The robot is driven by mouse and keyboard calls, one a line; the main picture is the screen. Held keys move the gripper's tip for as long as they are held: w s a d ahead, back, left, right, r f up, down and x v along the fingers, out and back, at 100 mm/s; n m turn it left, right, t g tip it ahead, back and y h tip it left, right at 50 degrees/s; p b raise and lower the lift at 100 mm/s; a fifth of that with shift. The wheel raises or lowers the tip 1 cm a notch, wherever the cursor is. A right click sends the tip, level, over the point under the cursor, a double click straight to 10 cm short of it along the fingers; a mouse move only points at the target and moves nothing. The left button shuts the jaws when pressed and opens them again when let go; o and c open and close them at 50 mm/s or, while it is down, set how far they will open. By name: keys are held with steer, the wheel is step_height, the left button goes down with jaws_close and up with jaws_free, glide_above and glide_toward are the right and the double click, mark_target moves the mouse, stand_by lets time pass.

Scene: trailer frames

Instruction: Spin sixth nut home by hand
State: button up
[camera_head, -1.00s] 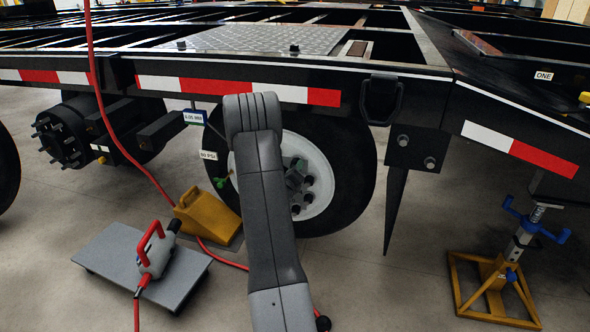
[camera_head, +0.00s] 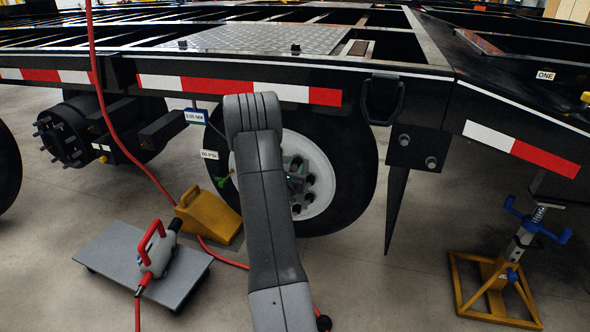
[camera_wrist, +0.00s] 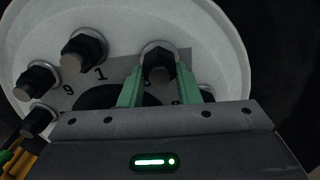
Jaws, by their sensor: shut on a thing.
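The white wheel (camera_head: 322,195) with its black tyre (camera_head: 357,170) stands under the trailer frame, partly hidden behind my arm. In the wrist view the wheel's white rim (camera_wrist: 215,30) fills the upper part. My gripper (camera_wrist: 160,80) has its green fingers on both sides of a black nut (camera_wrist: 158,66) on a stud, shut on it. Several other black nuts sit on studs around the hub, one at upper left (camera_wrist: 84,50) and one further left (camera_wrist: 36,78). Numbers are marked beside them.
A yellow wheel chock (camera_head: 207,215) stands before the tyre. A red-handled tool (camera_head: 155,255) lies on a grey platform (camera_head: 110,250) at left, with a red hose across the floor. A yellow-based jack stand (camera_head: 495,285) is at right. A bare hub (camera_head: 62,135) is at far left.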

steer(key=shift+s+f+m, duration=0.1)
steer(key=shift+f+m, duration=0.05)
steer(key=shift+m, duration=0.35)
steer(key=o, duration=1)
steer(key=shift+a, duration=0.1)
